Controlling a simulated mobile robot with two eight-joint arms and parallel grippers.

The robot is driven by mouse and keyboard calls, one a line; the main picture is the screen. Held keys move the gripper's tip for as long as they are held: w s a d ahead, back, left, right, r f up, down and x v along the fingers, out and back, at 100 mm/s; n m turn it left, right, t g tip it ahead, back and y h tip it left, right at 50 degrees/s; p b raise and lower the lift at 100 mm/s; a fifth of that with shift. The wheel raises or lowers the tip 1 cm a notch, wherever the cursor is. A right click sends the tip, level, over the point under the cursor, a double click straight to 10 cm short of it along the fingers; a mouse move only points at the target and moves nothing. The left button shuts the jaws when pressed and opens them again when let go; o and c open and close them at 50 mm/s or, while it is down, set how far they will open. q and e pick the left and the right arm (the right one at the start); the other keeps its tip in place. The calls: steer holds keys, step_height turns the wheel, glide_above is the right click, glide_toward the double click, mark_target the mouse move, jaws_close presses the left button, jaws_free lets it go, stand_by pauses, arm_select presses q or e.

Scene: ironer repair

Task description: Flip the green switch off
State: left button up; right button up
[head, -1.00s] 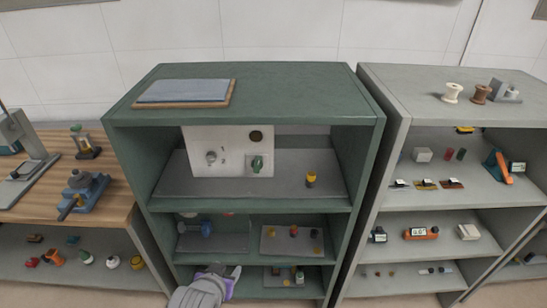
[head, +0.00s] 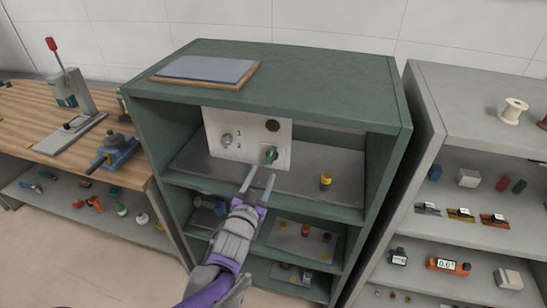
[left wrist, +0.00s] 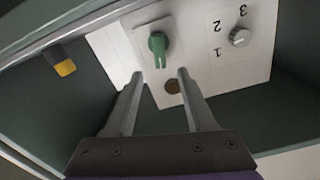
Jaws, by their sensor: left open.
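The green switch (head: 271,155) is a small knob on the lower right of a white panel (head: 225,127) in the upper bay of the green cabinet. In the left wrist view the switch (left wrist: 158,46) shows upside down, with a handle running along the picture's vertical. My left gripper (head: 258,184) is open and empty, just in front of and below the switch. In the left wrist view its fingers (left wrist: 160,76) point at the panel, apart from the switch, with a gap between them. My right gripper is not in view.
A grey dial (head: 226,139) with numbers sits left of the switch, and a dark round spot (head: 273,125) above it. A yellow-and-black item (head: 326,181) stands on the same shelf to the right. The cabinet's top overhangs the bay.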

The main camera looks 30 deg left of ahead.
mark_target(271, 156)
arm_select(q)
steer(key=x, duration=0.9)
steer(key=shift+d+p, duration=0.1)
steer(key=shift+p, duration=0.2)
jaws_close()
